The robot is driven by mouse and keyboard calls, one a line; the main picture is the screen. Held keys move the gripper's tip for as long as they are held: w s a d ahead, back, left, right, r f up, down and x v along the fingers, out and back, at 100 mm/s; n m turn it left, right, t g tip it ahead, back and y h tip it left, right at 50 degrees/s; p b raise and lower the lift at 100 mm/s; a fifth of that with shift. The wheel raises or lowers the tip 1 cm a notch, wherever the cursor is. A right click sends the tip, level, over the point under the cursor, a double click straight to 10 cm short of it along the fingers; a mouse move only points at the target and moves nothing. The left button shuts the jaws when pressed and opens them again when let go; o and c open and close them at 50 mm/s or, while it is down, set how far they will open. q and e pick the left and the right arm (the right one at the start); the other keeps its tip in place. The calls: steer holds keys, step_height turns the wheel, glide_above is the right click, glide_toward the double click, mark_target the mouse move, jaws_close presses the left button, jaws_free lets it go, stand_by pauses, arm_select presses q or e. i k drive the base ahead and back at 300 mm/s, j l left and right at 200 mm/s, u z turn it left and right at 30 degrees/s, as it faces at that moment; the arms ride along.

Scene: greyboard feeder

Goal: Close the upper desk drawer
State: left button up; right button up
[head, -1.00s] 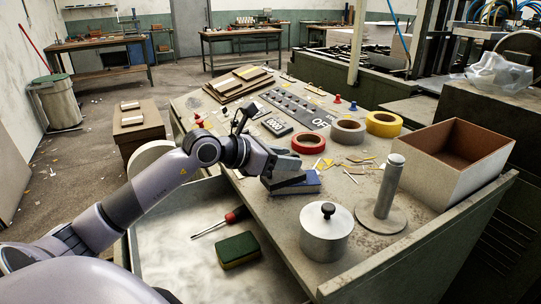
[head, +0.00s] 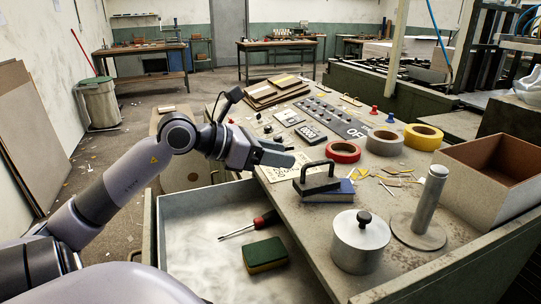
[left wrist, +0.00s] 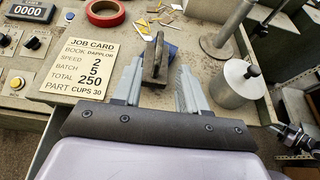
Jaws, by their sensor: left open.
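The upper desk drawer (head: 156,222) stands open at the left side of the desk in the head view. My left gripper (head: 285,152) is open and empty, above the desk's left edge, just left of and beyond a black handled block (head: 317,180). In the left wrist view its two fingers (left wrist: 157,88) are spread, with the block (left wrist: 155,62) just beyond. The drawer's front handle is not clearly visible. My right gripper is not in view.
The black block sits on a blue book (head: 340,191). A lidded metal pot (head: 360,243), a metal post on a round base (head: 427,212), tape rolls (head: 343,152) and an open box (head: 490,185) stand on the desk (head: 400,275). A job card (left wrist: 90,60) lies near my fingers.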

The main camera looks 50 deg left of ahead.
mark_target(181, 232)
steer(key=k+l, duration=0.35)
steer(key=l, duration=0.15)
steer(key=k+l, duration=0.4)
steer(key=l, duration=0.1)
